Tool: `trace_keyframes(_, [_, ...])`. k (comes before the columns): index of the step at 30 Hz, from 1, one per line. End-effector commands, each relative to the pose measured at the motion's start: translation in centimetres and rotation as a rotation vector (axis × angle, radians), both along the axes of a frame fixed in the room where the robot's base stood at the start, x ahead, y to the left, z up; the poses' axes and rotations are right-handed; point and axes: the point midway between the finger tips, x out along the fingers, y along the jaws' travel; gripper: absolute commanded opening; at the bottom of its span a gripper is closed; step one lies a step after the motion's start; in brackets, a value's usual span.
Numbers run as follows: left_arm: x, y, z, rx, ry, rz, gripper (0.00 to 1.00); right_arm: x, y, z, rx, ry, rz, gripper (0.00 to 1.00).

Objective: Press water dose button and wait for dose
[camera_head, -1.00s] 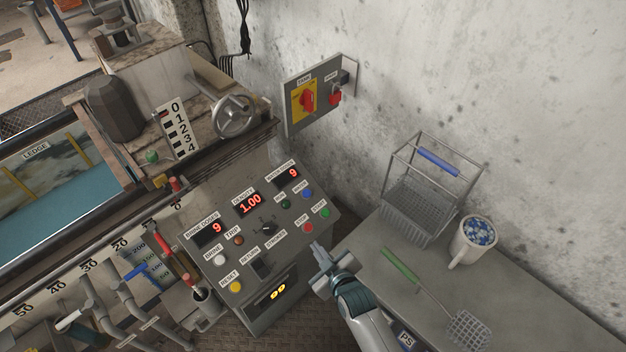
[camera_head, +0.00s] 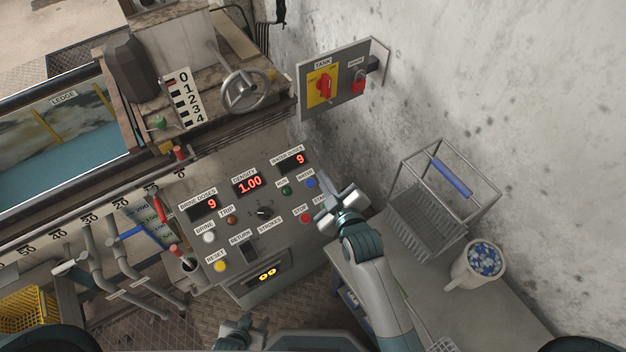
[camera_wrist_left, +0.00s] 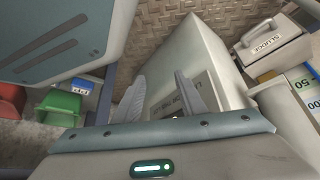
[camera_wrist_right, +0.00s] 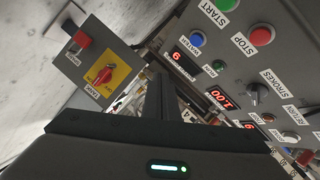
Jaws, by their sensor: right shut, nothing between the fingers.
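The blue WATER button (camera_head: 310,183) is at the upper right of the grey control panel (camera_head: 285,232), below the WATER DOSES display (camera_head: 292,160), which reads 9. The button also shows in the right wrist view (camera_wrist_right: 197,39). My right gripper (camera_head: 328,205) is shut and empty. In the head view it is just below and right of the button, partly covering the START label. In the right wrist view its fingers (camera_wrist_right: 160,88) appear apart from the button. My left gripper (camera_wrist_left: 157,82) is open and empty, low over the floor beside a pale box (camera_wrist_left: 190,65).
The TANK switch plate (camera_head: 343,85) is on the wall above. A wire basket (camera_head: 425,215) and a mug (camera_head: 478,265) stand on the bench at right.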

Motion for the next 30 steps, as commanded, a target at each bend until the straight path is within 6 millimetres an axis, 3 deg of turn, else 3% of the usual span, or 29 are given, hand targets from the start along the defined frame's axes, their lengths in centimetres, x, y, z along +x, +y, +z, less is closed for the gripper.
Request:
trace_keyframes(14, [0.0,0.3,-0.4,0.006,0.016,0.001,0.37,0.1,0.1,-0.4,0.000,0.000,0.000,0.00])
trace_keyframes(28, [-2.5,3.2,-2.3,0.060,0.206,0.026,0.37,1.1,0.8,-3.1,0.000,0.000,0.000,0.00])
trace_keyframes(30, [-2.3,3.2,-1.8,0.062,0.218,0.026,0.37,1.3,0.9,-3.4,0.001,0.000,0.000,0.00])
